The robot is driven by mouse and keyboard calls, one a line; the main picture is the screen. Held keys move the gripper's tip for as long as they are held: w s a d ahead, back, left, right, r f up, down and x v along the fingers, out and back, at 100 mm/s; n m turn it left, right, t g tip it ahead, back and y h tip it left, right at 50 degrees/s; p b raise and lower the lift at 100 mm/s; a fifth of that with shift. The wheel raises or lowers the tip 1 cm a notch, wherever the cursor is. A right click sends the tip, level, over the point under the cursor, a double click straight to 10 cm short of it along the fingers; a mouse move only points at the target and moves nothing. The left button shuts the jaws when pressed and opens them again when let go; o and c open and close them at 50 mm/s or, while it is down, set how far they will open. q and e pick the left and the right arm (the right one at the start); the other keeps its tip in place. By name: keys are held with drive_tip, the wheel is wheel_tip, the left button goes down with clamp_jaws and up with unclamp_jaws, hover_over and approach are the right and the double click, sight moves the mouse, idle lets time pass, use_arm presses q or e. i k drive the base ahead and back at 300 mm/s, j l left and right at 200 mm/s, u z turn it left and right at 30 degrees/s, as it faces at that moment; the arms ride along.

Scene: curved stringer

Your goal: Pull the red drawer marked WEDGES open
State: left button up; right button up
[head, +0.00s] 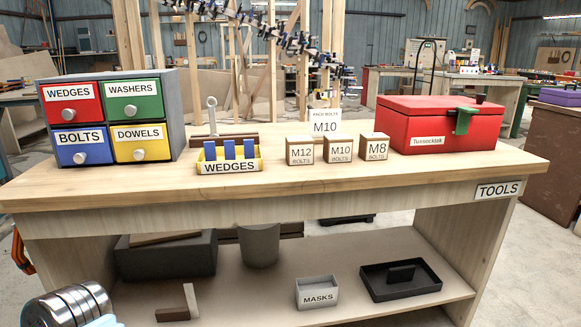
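The red drawer (71,92) marked WEDGES is the upper left one of a small grey cabinet (170,110) at the left end of the workbench. It looks closed, its front level with the others, and has a round pale knob (69,115). Beside it is the green WASHERS drawer (133,99); below are the blue BOLTS drawer (82,146) and the yellow DOWELS drawer (142,142). Only a ribbed metal part of my arm shows at the lower left corner. No fingers of either gripper are in view.
Right of the cabinet, on the bench (300,186), are a yellow WEDGES bin (229,167) with blue wedges, small bolt boxes (340,149) and a red toolbox (428,124). The bench top before the cabinet is clear. A shelf below holds trays and a bucket.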

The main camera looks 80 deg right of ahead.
sight(79, 102)
drive_tip(key=z, duration=2.35)
